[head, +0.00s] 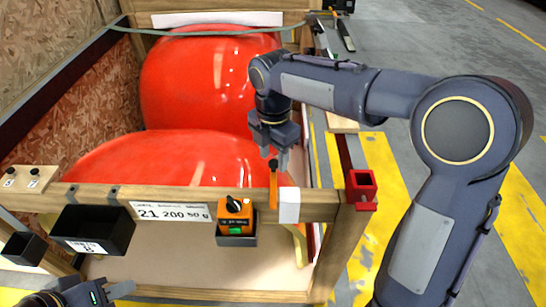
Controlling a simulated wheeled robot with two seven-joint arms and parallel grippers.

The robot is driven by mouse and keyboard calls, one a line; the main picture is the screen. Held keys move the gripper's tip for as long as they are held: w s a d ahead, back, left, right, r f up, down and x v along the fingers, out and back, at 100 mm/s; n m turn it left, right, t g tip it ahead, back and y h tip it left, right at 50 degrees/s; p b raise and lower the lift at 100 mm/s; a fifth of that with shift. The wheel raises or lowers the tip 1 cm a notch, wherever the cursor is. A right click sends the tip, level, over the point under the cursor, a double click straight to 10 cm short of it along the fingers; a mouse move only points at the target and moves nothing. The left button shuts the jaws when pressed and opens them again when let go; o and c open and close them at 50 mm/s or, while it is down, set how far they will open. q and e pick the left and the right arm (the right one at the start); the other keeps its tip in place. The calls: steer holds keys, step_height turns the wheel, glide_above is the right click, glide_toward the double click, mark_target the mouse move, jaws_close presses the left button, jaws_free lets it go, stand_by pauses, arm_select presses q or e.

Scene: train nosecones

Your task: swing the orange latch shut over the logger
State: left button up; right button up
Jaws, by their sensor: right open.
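The orange logger (235,213), with a black knob on its face, sits in a black holder (236,240) on the front wooden rail. The orange latch (273,188) stands upright on the rail just right of the logger, its black knob at the top. It is not across the logger. My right gripper (275,156) is open, pointing down, with its fingertips around or just above the latch knob; I cannot tell whether they touch it. My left gripper (122,290) is low at the left front, away from the latch; its finger opening is unclear.
A white block (289,205) is right beside the latch. A black bin (98,229) hangs at the left. Large red nosecones (180,157) fill the crate behind the rail (330,206).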

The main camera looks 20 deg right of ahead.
steer(key=shift+f, duration=0.45)
steer(key=shift+c, duration=0.5)
jaws_close()
steer(key=shift+d, duration=0.1)
steer(key=m, duration=0.1)
steer(key=m+p, duration=0.1)
steer(key=shift+s+d+r+m, duration=0.1)
steer(key=shift+s+d+m, duration=0.05)
steer(key=shift+d+m, duration=0.2)
steer(key=shift+s+d+m+p, duration=0.3)
steer(key=shift+s+m, duration=0.05)
steer(key=shift+m, duration=1.05)
steer(key=shift+s+d+m+p, duration=0.3)
steer(key=shift+s+m, duration=0.1)
steer(key=shift+m, duration=0.95)
steer(key=shift+s+d+m+p, duration=0.25)
steer(key=shift+s+d+m, duration=0.1)
steer(key=shift+m, duration=1.05)
